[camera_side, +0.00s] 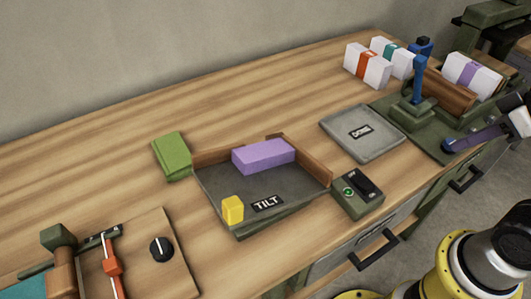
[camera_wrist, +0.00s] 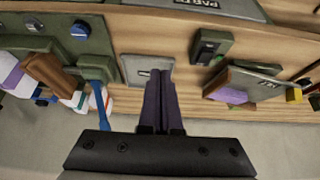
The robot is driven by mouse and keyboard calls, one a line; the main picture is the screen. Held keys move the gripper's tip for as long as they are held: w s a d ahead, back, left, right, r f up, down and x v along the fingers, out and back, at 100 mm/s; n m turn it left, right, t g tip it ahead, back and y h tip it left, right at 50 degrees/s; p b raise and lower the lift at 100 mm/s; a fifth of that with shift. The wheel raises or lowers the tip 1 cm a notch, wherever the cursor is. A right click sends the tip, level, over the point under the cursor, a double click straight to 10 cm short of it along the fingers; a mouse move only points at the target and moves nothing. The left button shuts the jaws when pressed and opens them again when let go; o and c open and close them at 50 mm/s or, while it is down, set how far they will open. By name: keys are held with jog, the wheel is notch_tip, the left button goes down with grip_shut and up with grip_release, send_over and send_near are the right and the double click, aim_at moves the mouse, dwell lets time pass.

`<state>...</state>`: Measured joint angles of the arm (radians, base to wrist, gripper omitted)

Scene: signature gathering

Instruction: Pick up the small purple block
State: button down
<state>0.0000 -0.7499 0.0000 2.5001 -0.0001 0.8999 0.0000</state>
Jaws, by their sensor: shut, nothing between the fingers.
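The purple block (camera_side: 263,156) lies on the dark grey tray marked TILT (camera_side: 225,192), against its back edge in the side view. In the wrist view the purple block (camera_wrist: 232,97) shows partly at the tray's edge. My gripper (camera_side: 462,143) is at the right in the side view, well away from the block, by the green bench fixture. In the wrist view my gripper (camera_wrist: 160,76) has its two dark fingers together, with nothing between them.
A yellow block (camera_side: 233,209) is at the tray's front corner. A green block (camera_side: 172,155) lies left of the tray. The DONE plate (camera_side: 362,133), a switch box (camera_side: 357,194) and a blue lever (camera_side: 418,78) stand to the right. Wooden rails edge the tray.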

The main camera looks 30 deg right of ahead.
dwell(0.4)
grip_release()
dwell(0.4)
